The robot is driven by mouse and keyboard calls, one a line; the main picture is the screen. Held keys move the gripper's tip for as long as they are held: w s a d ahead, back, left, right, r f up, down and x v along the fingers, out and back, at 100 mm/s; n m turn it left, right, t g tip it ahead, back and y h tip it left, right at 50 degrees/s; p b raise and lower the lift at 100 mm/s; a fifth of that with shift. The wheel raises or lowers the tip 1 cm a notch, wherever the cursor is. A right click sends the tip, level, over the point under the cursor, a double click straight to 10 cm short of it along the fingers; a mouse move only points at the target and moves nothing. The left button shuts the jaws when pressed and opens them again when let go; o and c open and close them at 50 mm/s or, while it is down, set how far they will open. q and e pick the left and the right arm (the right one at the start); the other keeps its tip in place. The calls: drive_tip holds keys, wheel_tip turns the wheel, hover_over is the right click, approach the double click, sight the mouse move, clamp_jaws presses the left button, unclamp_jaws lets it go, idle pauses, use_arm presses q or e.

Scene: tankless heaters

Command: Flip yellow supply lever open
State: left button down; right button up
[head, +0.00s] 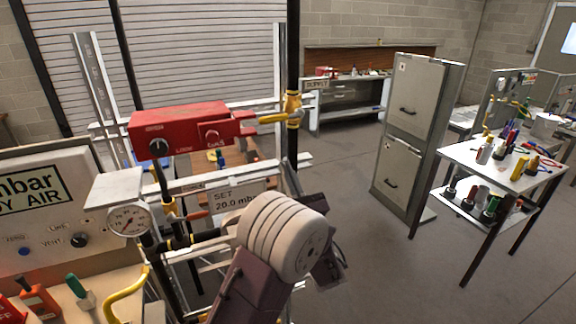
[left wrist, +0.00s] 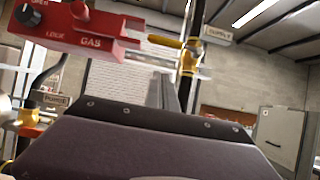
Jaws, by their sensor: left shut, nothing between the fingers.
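The yellow supply lever (head: 273,118) sticks out to the left from a brass valve (head: 292,106) on a dark vertical pipe. It lies roughly level, across the pipe, its end close to the red box. In the left wrist view the lever (left wrist: 164,41) is at the upper middle, beyond and above my gripper. My left gripper (head: 290,180) is below the lever and valve, apart from them, partly hidden by my wrist. Its narrow grey fingers (left wrist: 167,92) are shut and empty in the left wrist view. My right gripper is not in view.
The red gas lock box (head: 180,128) sits close left of the lever. A pressure gauge (head: 129,220) and a white control panel (head: 50,205) are at left. A grey cabinet (head: 415,130) and a tool cart (head: 480,165) stand at right, with clear floor before them.

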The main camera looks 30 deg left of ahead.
sight(283, 117)
use_arm(q)
drive_tip(key=w+a+r+p, duration=0.4)
drive_tip(key=a+r, duration=0.1)
drive_tip(key=r, duration=0.2)
idle(0.3)
